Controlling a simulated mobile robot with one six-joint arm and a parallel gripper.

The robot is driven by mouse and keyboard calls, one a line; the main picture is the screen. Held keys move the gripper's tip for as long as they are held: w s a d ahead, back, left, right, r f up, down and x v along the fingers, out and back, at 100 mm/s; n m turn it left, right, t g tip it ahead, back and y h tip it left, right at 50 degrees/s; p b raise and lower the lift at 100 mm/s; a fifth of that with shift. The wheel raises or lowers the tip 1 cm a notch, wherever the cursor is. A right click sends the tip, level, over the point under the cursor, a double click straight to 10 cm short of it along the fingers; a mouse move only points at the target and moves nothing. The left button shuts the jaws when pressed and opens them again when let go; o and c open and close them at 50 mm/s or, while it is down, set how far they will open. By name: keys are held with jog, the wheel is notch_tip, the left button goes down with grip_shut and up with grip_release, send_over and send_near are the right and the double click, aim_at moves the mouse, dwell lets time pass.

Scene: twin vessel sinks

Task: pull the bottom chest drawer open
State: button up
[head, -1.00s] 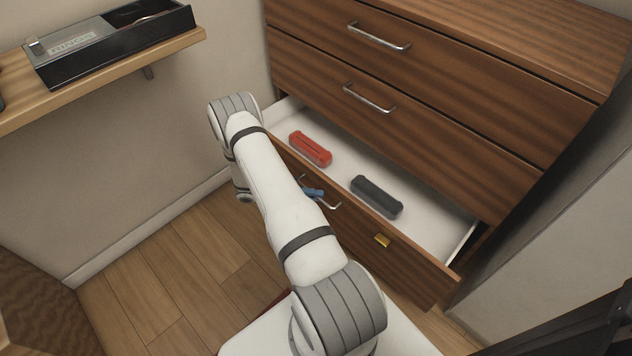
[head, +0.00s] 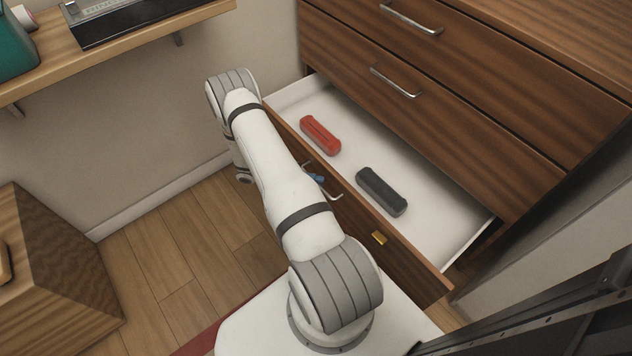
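The bottom chest drawer (head: 390,233) stands well out from the wooden chest (head: 465,110), its white inside in view. A red object (head: 320,135) and a dark grey object (head: 381,191) lie in it. Its metal handle (head: 337,196) is on the drawer front, partly hidden by my arm. My gripper (head: 316,178) is at this handle; only a small blue part of it shows past the arm. Whether its fingers are closed around the handle is hidden.
Two upper drawers with metal handles are shut. A wall shelf (head: 150,22) with a dark box (head: 130,18) is at upper left. A wooden block-like piece (head: 60,270) stands at lower left. Bare wood floor (head: 190,240) lies left of my arm. A wall is close at right.

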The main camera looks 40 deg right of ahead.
jog(key=shift+o, duration=1.2)
jog(key=shift+s, duration=0.25)
jog(key=p+v, duration=0.1)
jog(key=v, duration=0.6)
jog(key=shift+w+a, duration=0.25)
jog(key=shift+w, duration=0.05)
